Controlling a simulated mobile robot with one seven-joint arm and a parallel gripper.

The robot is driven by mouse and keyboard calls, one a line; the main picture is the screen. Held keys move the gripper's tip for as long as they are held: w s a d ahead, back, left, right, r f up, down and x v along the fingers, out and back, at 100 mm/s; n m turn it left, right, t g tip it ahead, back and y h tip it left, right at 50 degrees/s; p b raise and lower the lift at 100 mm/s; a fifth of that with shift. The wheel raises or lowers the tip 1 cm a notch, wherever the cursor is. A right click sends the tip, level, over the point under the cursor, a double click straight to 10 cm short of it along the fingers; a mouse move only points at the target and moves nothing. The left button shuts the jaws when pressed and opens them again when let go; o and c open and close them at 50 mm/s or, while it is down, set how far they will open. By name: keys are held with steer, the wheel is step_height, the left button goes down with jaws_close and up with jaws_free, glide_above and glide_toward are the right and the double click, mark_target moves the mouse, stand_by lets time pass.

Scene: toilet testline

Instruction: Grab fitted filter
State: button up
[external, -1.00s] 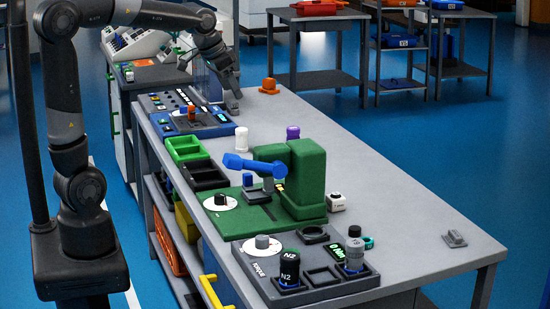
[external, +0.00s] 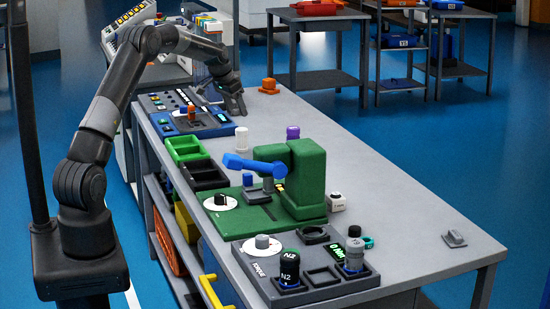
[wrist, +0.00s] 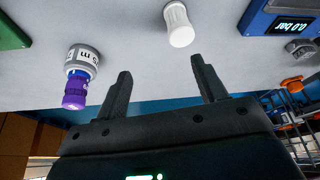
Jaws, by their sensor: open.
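My gripper (external: 238,110) is over the far part of the grey bench, beside the blue panel. In the wrist view my gripper (wrist: 162,84) has its two dark fingers spread with nothing between them. A purple-topped part with a grey lettered collar (wrist: 82,68) is left of the fingers; its purple top (external: 293,132) also shows in the external view. A white cylinder (wrist: 179,25) is beyond the fingers, apart from them, and stands on the bench in the external view (external: 241,138). I cannot tell which part is the fitted filter.
The blue panel (wrist: 278,20) shows a 0.0 bar display. An orange part (external: 269,86) is at the bench's far end. A green fixture (external: 308,180) with a blue lever stands mid-bench. Green and black bins (external: 186,148) line the left edge. The bench's right side is mostly clear.

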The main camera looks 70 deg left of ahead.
glide_toward(241, 138)
steer(key=a, duration=0.3)
steer(key=x, duration=0.5)
steer(key=shift+w+d+f, duration=0.2)
steer(key=shift+w+f, duration=0.05)
steer(key=shift+f, duration=0.1)
steer(key=x, duration=0.5)
steer(key=shift+d, duration=0.35)
steer(key=shift+c, duration=0.2)
steer(key=c, duration=1.1)
